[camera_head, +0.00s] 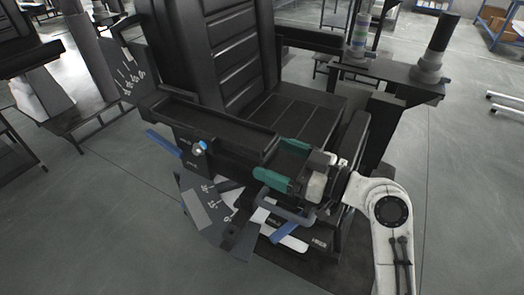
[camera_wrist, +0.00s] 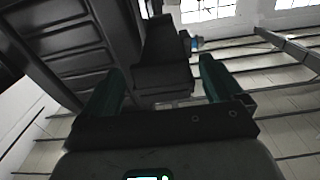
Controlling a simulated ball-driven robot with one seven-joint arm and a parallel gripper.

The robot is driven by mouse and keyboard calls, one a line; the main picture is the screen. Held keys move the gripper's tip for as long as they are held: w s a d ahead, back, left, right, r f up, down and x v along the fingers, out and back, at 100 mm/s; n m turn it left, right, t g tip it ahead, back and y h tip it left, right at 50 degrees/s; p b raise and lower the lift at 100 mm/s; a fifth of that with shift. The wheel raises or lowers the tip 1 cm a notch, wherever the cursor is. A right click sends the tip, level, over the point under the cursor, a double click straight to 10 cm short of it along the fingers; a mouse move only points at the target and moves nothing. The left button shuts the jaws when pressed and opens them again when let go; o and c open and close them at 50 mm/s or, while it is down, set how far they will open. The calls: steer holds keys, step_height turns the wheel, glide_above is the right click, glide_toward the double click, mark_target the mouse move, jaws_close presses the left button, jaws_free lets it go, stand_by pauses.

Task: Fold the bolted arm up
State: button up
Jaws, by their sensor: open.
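The bolted arm appears to be the long black armrest (camera_head: 215,128) on the near side of the black seat (camera_head: 290,112). It lies roughly level in the head view, with a blue and white knob (camera_head: 200,149) on its outer side. My gripper (camera_head: 268,159) has green fingers and is open at the armrest's right end. In the wrist view, a dark block-like part (camera_wrist: 163,75), apparently the armrest's end, shows between the spread fingers of my gripper (camera_wrist: 162,67). I cannot tell whether a finger touches it. The armrest's bolted joint cannot be made out.
Grey plates with white scale marks stand below the armrest (camera_head: 208,200) and at the left (camera_head: 125,78). A blue lever (camera_head: 164,144) sticks out at left. Posts (camera_head: 440,38) stand at the back right. Open floor (camera_head: 80,220) lies at the left front.

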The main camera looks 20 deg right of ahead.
steer(key=shift+x, duration=1.95)
steer(key=shift+c, duration=0.2)
steer(key=c, duration=1.4)
steer(key=shift+r+p, duration=0.1)
steer(key=shift+p, duration=0.2)
